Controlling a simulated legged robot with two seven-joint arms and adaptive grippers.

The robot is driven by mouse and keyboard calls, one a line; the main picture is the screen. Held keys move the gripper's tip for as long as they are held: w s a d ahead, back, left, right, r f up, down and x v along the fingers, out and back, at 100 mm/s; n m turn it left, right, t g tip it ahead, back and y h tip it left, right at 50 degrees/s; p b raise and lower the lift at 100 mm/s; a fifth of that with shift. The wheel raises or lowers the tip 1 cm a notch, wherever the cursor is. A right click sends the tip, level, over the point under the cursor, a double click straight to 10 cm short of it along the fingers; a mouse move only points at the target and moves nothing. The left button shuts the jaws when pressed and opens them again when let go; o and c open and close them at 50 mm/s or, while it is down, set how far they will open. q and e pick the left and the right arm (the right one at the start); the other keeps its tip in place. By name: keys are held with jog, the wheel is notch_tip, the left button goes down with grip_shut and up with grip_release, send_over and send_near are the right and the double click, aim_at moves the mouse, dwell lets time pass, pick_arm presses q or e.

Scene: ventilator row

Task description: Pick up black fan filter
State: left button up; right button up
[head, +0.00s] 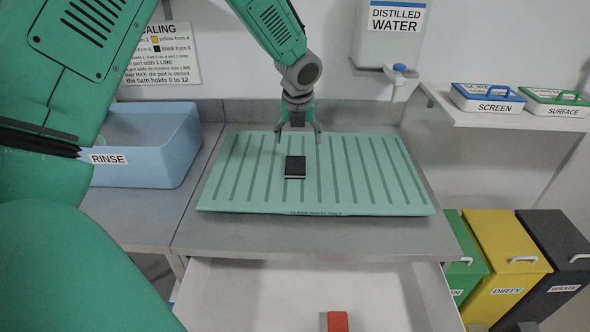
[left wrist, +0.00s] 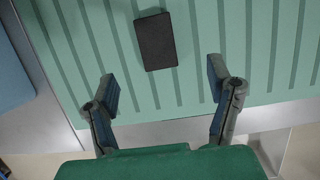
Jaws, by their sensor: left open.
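The black fan filter (head: 295,166) is a small dark rectangular block with a pale lower edge. It lies on the green ribbed mat (head: 390,205), left of the mat's middle. It also shows at the top of the left wrist view (left wrist: 155,41), in front of the fingertips and between their lines. My left gripper (head: 299,137) is open and empty above the mat, its fingers pointing down, apart from the filter. Both fingers show spread wide in the left wrist view (left wrist: 161,85). My right gripper is not in view.
A blue RINSE tub (head: 170,150) stands left of the mat. An open drawer (head: 250,295) below holds a red block (head: 337,321). SCREEN (head: 487,97) and SURFACE (head: 556,102) boxes sit on the right shelf. Green, yellow (head: 505,250) and black bins stand below right.

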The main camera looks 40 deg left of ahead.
pick_arm(q)
send_over(296, 164)
jog(key=d, duration=0.2)
jog(key=f, duration=0.5)
jog(key=shift+s+f, duration=0.1)
jog(key=shift+s, duration=0.25)
jog(key=f, duration=0.1)
jog(key=a+f, duration=0.1)
jog(key=f, duration=0.1)
jog(key=a+f, duration=0.1)
jog(key=shift+w+a+f, duration=0.1)
jog(key=shift+a+f, duration=0.05)
jog(key=shift+f, duration=0.25)
jog(key=shift+w+f, duration=0.25)
jog(key=shift+f, duration=0.25)
jog(key=shift+r, duration=0.1)
jog(key=shift+s+d+r, duration=0.1)
jog(key=shift+d, duration=0.15)
jog(key=c, duration=1)
jog(key=shift+c, duration=0.6)
jog(key=shift+a, duration=0.1)
